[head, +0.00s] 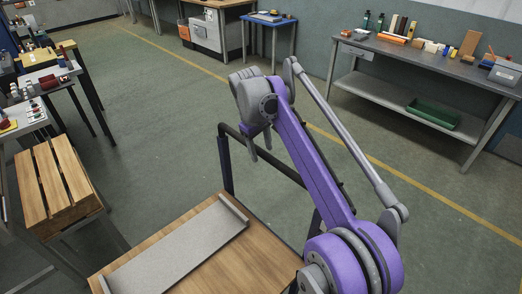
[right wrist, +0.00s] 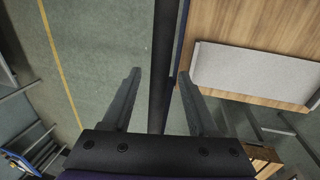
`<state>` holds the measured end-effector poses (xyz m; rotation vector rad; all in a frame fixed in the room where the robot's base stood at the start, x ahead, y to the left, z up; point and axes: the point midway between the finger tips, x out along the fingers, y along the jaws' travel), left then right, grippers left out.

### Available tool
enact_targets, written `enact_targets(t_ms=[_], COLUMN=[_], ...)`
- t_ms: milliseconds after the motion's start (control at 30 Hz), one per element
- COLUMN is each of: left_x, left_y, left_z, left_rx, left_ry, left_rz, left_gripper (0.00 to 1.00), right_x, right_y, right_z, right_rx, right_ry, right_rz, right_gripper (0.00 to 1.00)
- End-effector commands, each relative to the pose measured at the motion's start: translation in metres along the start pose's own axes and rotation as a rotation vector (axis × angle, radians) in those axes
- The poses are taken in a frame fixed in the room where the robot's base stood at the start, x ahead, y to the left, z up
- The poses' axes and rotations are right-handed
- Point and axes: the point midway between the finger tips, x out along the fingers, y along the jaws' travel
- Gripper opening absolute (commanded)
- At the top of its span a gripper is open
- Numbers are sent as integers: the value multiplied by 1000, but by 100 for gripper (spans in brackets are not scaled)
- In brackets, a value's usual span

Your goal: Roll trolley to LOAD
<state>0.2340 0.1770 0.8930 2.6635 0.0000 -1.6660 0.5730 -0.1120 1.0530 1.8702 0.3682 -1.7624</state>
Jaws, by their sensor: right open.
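The trolley has a wooden deck (head: 262,262) at the bottom of the head view, with a dark handle frame (head: 227,165) rising at its far end. A flat grey panel (head: 180,250) with raised ends lies on the deck. My right gripper (head: 260,151) is over the handle's top bar, fingers pointing down. In the right wrist view the dark bar (right wrist: 164,50) runs between the two open fingers, with gaps on both sides. The deck (right wrist: 250,25) shows right of the bar. My left gripper is out of view. No LOAD marking can be made out.
A slatted wooden stool or crate (head: 52,185) stands left of the trolley, near cluttered tables. A grey workbench (head: 430,65) with a green tray (head: 433,114) on its lower shelf stands at the right. Green floor (head: 160,110) beyond the handle is clear, crossed by a yellow line (head: 400,178).

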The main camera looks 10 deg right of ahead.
Motion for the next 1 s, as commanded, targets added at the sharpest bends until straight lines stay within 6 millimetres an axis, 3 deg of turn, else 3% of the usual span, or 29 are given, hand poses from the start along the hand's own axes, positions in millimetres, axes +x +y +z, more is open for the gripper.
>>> enact_targets(t_ms=[267, 600, 1000], left_x=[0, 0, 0], left_y=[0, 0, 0], left_z=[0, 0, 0], left_rx=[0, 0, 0], left_ry=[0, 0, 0], left_rz=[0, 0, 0], left_gripper=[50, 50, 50], right_x=[1, 1, 1], right_y=[0, 0, 0], right_z=[0, 0, 0], right_rx=[0, 0, 0], right_ry=[0, 0, 0], right_rz=[0, 0, 0], right_gripper=[59, 0, 0])
